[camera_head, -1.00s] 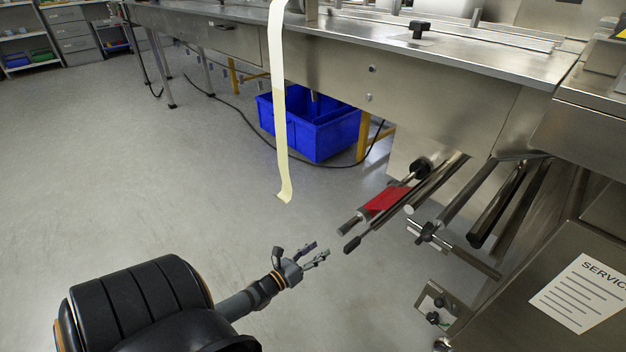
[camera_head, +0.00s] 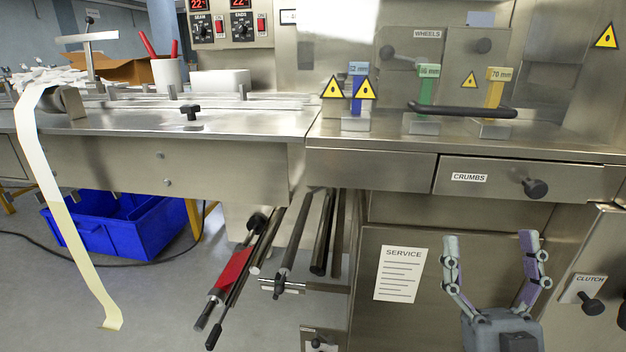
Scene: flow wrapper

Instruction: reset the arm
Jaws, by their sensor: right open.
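My right gripper (camera_head: 487,240) is at the lower right of the head view, fingers pointing up. Its two fingers stand wide apart with nothing between them. It shows in front of the steel cabinet front, below the crumbs drawer (camera_head: 515,178); its distance from the cabinet is hard to tell. My left gripper is not in view.
The steel flow wrapper (camera_head: 210,145) fills the back. Rollers and a red-wrapped shaft (camera_head: 234,268) jut out below it. A pale film strip (camera_head: 62,215) hangs at the left. A blue crate (camera_head: 150,230) stands underneath. A clutch knob (camera_head: 592,307) is right of my gripper.

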